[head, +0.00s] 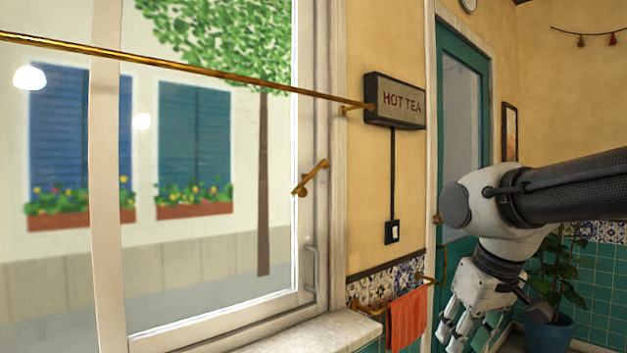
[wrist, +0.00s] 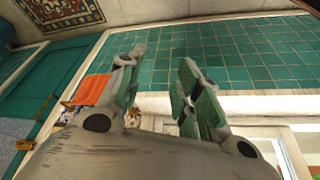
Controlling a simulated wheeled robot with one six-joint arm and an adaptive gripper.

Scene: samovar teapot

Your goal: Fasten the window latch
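The brass window latch (head: 310,178) is on the right side of the window frame in the head view. Its lever is tilted, with the upper end to the right and the lower end to the left. The window (head: 307,115) has a pale frame; I cannot tell whether the sash is fully shut. My gripper (head: 455,338) hangs at the lower right, pointing down, well apart from the latch. In the wrist view my gripper (wrist: 163,62) is open, with nothing between its fingers. I cannot make out the latch in the wrist view.
A brass rod (head: 200,67) crosses the window's upper part. A HOT TEA sign (head: 394,101) juts from the wall, with a switch (head: 392,231) below. An orange towel (head: 406,320) hangs on a rail, also in the wrist view (wrist: 90,90). The sill (head: 325,335) is clear. A plant pot (head: 548,333) stands right.

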